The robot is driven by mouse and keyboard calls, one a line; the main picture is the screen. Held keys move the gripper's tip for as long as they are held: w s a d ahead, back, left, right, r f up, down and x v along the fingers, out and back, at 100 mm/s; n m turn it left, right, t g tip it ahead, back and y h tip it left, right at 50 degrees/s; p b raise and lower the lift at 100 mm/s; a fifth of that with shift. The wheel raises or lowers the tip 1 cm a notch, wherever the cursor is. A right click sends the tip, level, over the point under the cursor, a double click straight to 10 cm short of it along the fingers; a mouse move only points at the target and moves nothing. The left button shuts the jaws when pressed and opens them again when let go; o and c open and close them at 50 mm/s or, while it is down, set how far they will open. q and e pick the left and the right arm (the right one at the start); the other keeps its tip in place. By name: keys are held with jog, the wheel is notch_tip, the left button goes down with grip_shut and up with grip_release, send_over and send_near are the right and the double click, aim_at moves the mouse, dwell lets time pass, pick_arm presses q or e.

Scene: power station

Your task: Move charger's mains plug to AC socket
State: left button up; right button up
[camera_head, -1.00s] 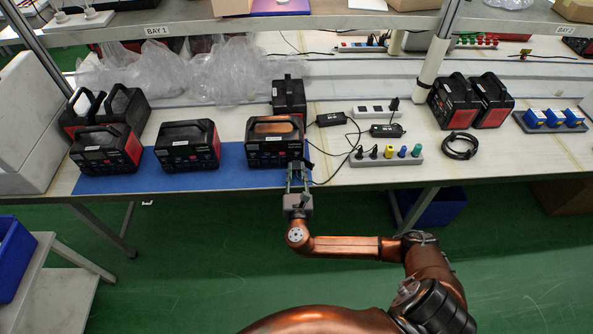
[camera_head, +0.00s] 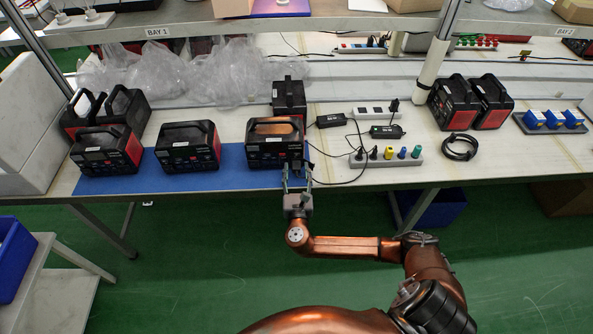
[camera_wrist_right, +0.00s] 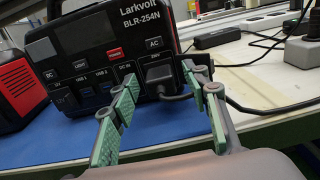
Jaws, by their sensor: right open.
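The power station labelled Larkvolt BLR-254N (camera_head: 262,154) stands on the blue mat, its front facing me; its label (camera_wrist_right: 135,24) is readable in the right wrist view. A black mains plug (camera_wrist_right: 160,76) sits against its front, just below the AC label, and appears to be in the AC socket, whose face it hides. The plug's black cable runs off to the right. My right gripper (camera_head: 297,174) is in front of the station. Its green-padded fingers (camera_wrist_right: 160,84) are open, one on each side of the plug. My left gripper is not in view.
Two black charger bricks (camera_head: 331,119) (camera_head: 386,131) lie right of the station. Behind them is a white power strip (camera_head: 367,113); in front is a grey strip with coloured plugs (camera_head: 400,168). Other stations (camera_head: 187,148) stand left. A coiled cable (camera_head: 460,147) lies to the right.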

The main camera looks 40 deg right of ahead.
jog(key=v, duration=1.2)
jog(key=shift+f, duration=0.2)
